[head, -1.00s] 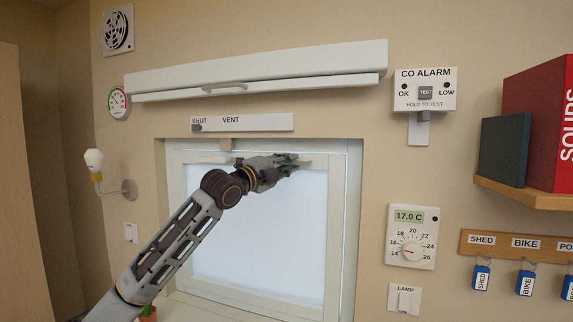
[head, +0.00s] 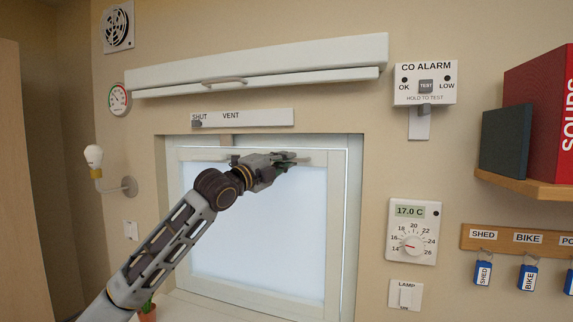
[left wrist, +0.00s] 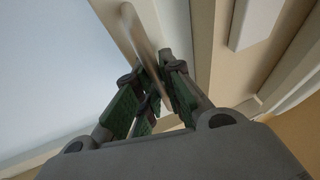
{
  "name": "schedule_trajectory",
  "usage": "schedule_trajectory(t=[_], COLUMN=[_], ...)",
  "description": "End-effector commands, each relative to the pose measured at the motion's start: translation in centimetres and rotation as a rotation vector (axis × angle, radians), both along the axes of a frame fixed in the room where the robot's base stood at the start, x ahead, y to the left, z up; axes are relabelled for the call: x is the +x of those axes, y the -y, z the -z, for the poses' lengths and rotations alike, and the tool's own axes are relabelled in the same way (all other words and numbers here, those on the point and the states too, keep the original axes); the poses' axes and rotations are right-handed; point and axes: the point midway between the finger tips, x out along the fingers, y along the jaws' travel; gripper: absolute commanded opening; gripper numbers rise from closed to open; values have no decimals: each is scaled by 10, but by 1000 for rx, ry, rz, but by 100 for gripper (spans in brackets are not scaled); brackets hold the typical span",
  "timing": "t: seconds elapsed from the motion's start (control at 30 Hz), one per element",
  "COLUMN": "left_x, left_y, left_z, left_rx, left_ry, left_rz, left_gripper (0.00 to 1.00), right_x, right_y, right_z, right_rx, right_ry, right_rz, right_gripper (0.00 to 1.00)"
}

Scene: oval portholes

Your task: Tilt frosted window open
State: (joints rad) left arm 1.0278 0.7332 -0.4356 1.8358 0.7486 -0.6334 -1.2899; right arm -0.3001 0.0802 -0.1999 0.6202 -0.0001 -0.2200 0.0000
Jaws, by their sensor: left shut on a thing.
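The frosted window (head: 262,235) has a pale pane in a white sash (head: 333,230) and sits in a wall recess. The top of the sash leans slightly out of its frame (head: 353,220) toward me, with a narrow gap along the top. My left gripper (head: 288,158) is at the top of the sash, shut on the window handle; the handle's end (head: 304,160) pokes out to the right of the fingers. In the left wrist view the handle (left wrist: 138,35) runs up from between the closed green-padded fingers (left wrist: 152,92). My right gripper is not in view.
A vent slider marked SHUT and VENT (head: 262,119) is just above the window, below a long white housing with a handle (head: 225,82). A lamp (head: 93,160) is at left. A CO alarm (head: 424,85), thermostat (head: 411,232) and shelf (head: 530,188) are at right.

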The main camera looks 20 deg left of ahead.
Motion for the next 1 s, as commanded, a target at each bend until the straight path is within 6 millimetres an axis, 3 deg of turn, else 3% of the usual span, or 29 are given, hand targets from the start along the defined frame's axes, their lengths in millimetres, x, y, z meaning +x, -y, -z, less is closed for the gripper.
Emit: schedule_trajectory(t=[1.0], left_x=[-70], left_y=[-3], left_z=[17], left_rx=[-3], left_ry=[131], left_rz=[-2], left_gripper=[0], right_x=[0], right_y=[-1], right_z=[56], right_rx=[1], right_ry=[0], right_rz=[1], right_gripper=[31])
